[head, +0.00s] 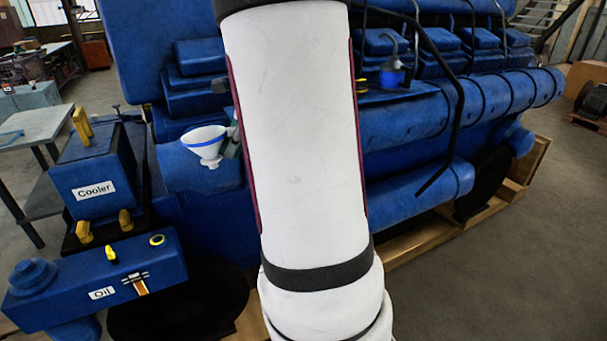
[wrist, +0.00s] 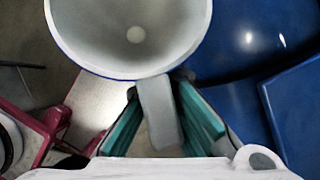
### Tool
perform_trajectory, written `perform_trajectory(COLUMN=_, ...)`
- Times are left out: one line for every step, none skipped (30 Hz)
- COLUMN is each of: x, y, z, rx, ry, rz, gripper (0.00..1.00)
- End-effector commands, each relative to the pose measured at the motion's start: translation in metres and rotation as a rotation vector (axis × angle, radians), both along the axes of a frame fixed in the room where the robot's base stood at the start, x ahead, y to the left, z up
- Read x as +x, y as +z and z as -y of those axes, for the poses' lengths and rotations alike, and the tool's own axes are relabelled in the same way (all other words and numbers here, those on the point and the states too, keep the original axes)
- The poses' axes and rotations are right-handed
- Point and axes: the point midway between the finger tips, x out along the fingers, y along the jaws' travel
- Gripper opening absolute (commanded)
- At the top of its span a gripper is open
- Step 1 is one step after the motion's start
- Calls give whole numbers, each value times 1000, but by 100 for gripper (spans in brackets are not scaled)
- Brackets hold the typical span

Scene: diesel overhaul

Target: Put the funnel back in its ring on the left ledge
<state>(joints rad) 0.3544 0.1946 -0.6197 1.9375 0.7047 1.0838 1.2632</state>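The funnel (head: 205,143) is a white cone with a blue rim, upright in front of the engine's left part in the head view. My wrist view looks into its wide mouth (wrist: 135,30), with the small drain hole visible. Its flat grey handle lies between the teal fingers of my gripper (wrist: 157,88), which close on it from both sides. In the head view my arm hides most of the gripper. I cannot make out the ring, nor tell whether the spout is over or in it.
The large blue engine (head: 410,125) fills the middle. A blue can (head: 392,75) stands on it right of my arm. The cooler box (head: 95,175) and oil unit (head: 95,280) are at left. A grey table (head: 35,122) stands behind them.

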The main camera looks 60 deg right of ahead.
Motion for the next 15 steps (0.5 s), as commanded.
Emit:
perform_trajectory(x=4, y=16, z=12, rx=-6, ry=-31, rz=6, gripper=0)
perform_trajectory(x=7, y=26, z=18, rx=-6, ry=-49, rz=9, gripper=0)
perform_trajectory(x=10, y=38, z=26, rx=-5, ry=-75, rz=12, gripper=0)
perform_trajectory(x=12, y=47, z=32, rx=-5, ry=-95, rz=14, gripper=0)
perform_trajectory(x=14, y=57, z=38, rx=-5, ry=-115, rz=17, gripper=0)
perform_trajectory(x=17, y=69, z=46, rx=-5, ry=-141, rz=20, gripper=0)
perform_trajectory(x=19, y=78, z=51, rx=-4, ry=-159, rz=23, gripper=0)
perform_trajectory(x=21, y=86, z=57, rx=-4, ry=-177, rz=25, gripper=0)
perform_trajectory(x=24, y=97, z=64, rx=-3, ry=-202, rz=29, gripper=0)
perform_trajectory(x=26, y=105, z=68, rx=-3, ry=-217, rz=32, gripper=0)
perform_trajectory(x=27, y=112, z=73, rx=-4, ry=-234, rz=35, gripper=0)
perform_trajectory(x=29, y=122, z=79, rx=-3, ry=-254, rz=39, gripper=0)
perform_trajectory(x=31, y=129, z=83, rx=-3, ry=-270, rz=44, gripper=0)
perform_trajectory(x=32, y=135, z=88, rx=-3, ry=-285, rz=49, gripper=0)
perform_trajectory(x=33, y=142, z=92, rx=-1, ry=-300, rz=55, gripper=0)
